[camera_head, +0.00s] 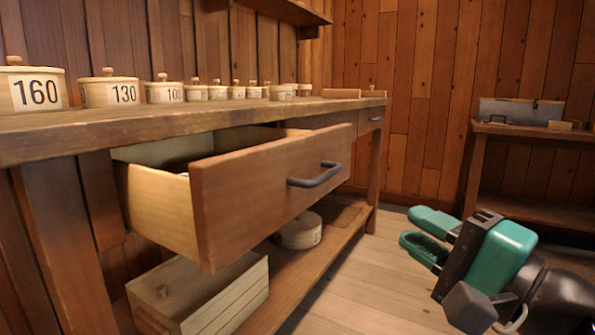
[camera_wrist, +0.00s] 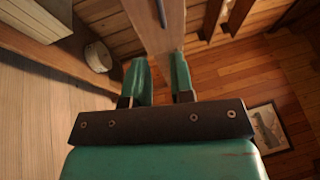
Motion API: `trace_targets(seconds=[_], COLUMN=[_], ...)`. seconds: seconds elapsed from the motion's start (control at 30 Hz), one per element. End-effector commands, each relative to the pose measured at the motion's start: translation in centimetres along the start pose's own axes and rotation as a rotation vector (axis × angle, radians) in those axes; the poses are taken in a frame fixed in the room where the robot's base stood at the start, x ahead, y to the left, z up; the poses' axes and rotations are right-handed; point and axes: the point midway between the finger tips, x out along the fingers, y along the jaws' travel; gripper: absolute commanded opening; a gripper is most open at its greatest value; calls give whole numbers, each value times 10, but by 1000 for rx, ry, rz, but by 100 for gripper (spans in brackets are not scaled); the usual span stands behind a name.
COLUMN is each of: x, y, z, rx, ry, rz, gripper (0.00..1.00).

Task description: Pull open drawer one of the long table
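The long table (camera_head: 90,130) runs along the left wall. One wooden drawer (camera_head: 245,205) under its top stands pulled well out, with its inside partly showing. Its dark bar handle (camera_head: 315,176) is on the front face. My gripper (camera_head: 428,235) is in front of the drawer, to the right of the handle and clear of it. Its two green fingers are apart, with nothing visible between them. In the wrist view the fingers (camera_wrist: 161,80) are also apart, and a wooden face with a dark bar (camera_wrist: 160,12), apparently the drawer front and handle, lies beyond them.
Several round numbered boxes (camera_head: 109,92) stand on the tabletop. A wooden crate (camera_head: 205,295) and a round box (camera_head: 299,232) sit on the lower shelf. A second drawer (camera_head: 370,119) farther along looks shut. A side table (camera_head: 530,131) stands at the right. The floor between is clear.

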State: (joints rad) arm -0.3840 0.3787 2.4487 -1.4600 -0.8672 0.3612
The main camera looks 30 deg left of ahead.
Motion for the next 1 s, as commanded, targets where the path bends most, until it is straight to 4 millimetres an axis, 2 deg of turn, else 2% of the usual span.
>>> trace_targets(seconds=[0.17,0.5,0.8,1.0], x=[29,80,140,159], y=[-8,-8,-6,-2], z=[1,1,1,0], rx=[2,1,-3,-1], ry=[-1,0,-1,0], rz=[3,4,-3,-1], gripper=[22,22,22,22])
